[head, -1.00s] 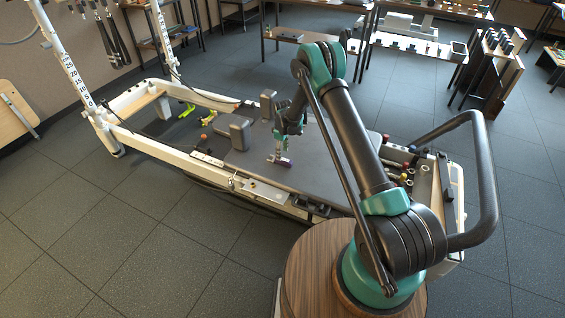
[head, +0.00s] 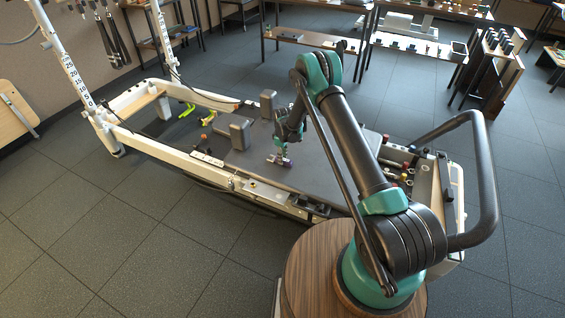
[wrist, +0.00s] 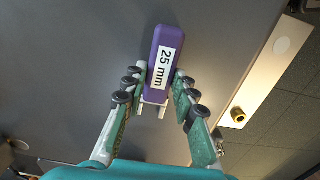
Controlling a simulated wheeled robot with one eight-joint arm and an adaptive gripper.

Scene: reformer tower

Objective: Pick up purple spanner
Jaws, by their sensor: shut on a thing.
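The purple spanner (wrist: 166,58) shows in the wrist view as a purple block with a white "25 mm" label. Its near end lies between the fingers of my gripper (wrist: 153,95), which are shut on it. In the head view the spanner (head: 286,163) is a small purple patch at the tip of my gripper (head: 279,160), over the grey carriage pad (head: 245,165) of the reformer. I cannot tell whether the spanner touches the pad. The part of it between and behind the fingers is partly hidden.
Dark shoulder blocks (head: 240,133) stand on the pad left of my gripper. The reformer's pale frame rail (head: 165,150) runs along the near side. Red, yellow and dark fittings (head: 405,172) sit at the right end. Shelves (head: 310,42) stand behind, with open floor between.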

